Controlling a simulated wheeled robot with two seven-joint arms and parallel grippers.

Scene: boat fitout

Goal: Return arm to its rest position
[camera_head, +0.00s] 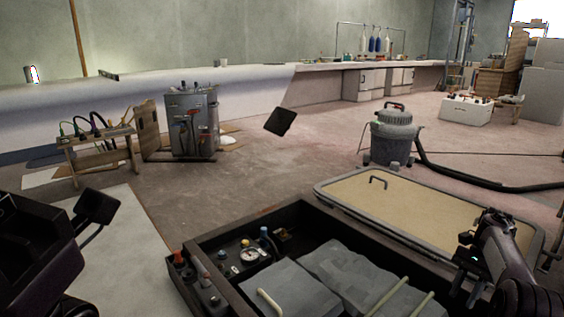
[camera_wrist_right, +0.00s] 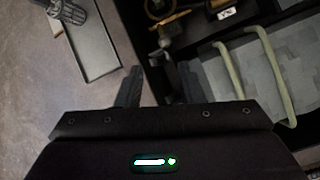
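My right gripper (camera_head: 466,288) hangs at the lower right of the head view, above the right part of an open dark box (camera_head: 215,236). In the right wrist view its two dark fingers (camera_wrist_right: 160,78) stand apart, with nothing seen between them. The box edge and pale handles (camera_wrist_right: 273,70) lie beyond the fingers. Dark parts of my left arm (camera_head: 35,245) show at the left edge of the head view. I cannot make out the left fingers clearly.
The box holds grey blocks (camera_head: 345,268), pale handles and a gauge (camera_head: 249,255). A tan panel with a grey rim (camera_head: 430,208) lies behind it. A grey vacuum (camera_head: 392,138) with a black hose stands farther back. A small dark square (camera_head: 280,122) appears mid-view.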

